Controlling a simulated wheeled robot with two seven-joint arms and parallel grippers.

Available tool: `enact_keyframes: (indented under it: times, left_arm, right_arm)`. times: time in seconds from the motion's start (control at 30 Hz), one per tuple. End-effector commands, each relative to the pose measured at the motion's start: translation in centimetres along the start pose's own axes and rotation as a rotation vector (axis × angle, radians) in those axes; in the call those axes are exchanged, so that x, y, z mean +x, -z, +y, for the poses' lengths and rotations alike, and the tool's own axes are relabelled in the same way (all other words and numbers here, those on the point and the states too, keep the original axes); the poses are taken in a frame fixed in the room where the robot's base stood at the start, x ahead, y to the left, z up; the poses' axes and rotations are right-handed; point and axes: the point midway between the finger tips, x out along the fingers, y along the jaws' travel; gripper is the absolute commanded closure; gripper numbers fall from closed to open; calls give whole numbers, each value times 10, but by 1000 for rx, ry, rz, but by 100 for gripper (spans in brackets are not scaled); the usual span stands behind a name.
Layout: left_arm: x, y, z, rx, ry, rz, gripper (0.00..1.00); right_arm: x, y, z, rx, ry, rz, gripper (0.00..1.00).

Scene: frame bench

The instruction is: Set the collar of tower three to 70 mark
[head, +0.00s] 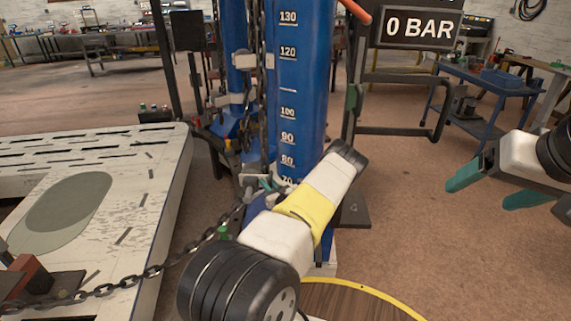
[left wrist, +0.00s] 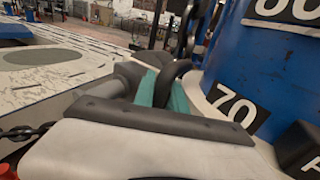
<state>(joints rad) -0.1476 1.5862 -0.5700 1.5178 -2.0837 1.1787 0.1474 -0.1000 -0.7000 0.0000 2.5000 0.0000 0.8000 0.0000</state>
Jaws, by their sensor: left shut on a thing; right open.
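A blue tower (head: 305,60) stands in the middle of the head view, with white marks from 130 down to 70; no tower number is readable. The 70 mark also shows close up in the left wrist view (left wrist: 236,106). My left gripper (head: 270,186) is beside the tower near the 70 mark. Its teal fingers (left wrist: 164,88) are shut on a dark curved piece (left wrist: 172,74), which looks like a ring or chain link. I cannot clearly make out the collar; my left arm hides the tower's lower part. My right gripper (head: 492,186) is open and empty at the right, away from the tower.
A chain (head: 150,270) runs from the tower area to the lower left, across a white slotted frame (head: 165,190). A display (head: 418,28) reads 0 BAR. A blue cart (head: 495,85) stands at the back right.

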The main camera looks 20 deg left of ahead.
Motion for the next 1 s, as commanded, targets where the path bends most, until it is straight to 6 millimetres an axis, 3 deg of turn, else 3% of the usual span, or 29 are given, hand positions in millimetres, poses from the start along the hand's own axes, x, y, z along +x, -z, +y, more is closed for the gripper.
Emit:
enact_keyframes:
  times: [0.2, 0.57, 0.6, 0.63, 1.0]
  left_arm:
    - [0, 12, 0, 0, 0, -1, 100]
    - [1, 12, -1, -1, 1, -4, 100]
    - [1, 12, -1, -1, 1, -4, 80]
    - [1, 12, -1, -1, 1, -4, 75]
    - [-4, 13, -1, 0, 1, -1, 75]
  right_arm:
    - [0, 0, 0, 0, 0, 0, 21]
    - [0, 0, 0, 0, 0, 0, 21]
    - [0, 0, 0, 0, 0, 0, 21]
    - [0, 0, 0, 0, 0, 0, 21]
    - [0, 0, 0, 0, 0, 0, 21]
